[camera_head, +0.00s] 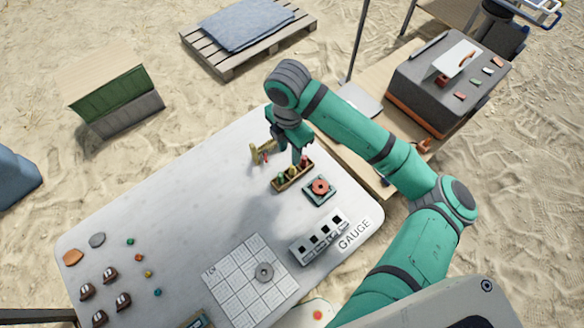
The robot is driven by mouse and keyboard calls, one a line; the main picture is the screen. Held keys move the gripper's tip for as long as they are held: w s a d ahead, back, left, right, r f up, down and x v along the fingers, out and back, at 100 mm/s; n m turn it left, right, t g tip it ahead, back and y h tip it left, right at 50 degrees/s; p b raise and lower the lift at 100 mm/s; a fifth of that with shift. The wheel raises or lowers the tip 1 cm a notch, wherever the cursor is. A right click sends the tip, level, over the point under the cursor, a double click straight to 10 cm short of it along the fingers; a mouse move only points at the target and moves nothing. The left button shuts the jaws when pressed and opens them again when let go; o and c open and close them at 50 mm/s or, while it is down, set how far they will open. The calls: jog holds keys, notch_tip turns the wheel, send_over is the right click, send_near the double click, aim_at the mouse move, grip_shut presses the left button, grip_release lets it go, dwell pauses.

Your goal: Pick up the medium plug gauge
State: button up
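A small wooden rack (281,187) stands on the pale table, with several small upright pieces in it that look like plug gauges. A green-topped one (280,177) is at its left end and a red-topped one (304,160) at its right end. Something yellowish stands between them, partly hidden; it may be the medium gauge, but size is hard to judge. My gripper (289,150) points down over the rack, close to the middle and right pieces.
A brass bracket (257,154) stands just left of the rack. A square block with a red ring (320,188) and a white slotted block (318,237) lie nearer. A gridded plate (238,290) bears a grey ring (264,272). The table's left middle is clear.

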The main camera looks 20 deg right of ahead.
send_over(293, 171)
jog(key=f, duration=0.5)
jog(key=shift+w+a, duration=0.4)
jog(key=f, duration=0.2)
jog(key=d+f, duration=0.1)
jog(key=shift+f, duration=0.4)
jog(key=shift+w+f, duration=0.1)
jog(key=shift+f, duration=0.55)
jog(key=shift+c, duration=0.5)
grip_shut()
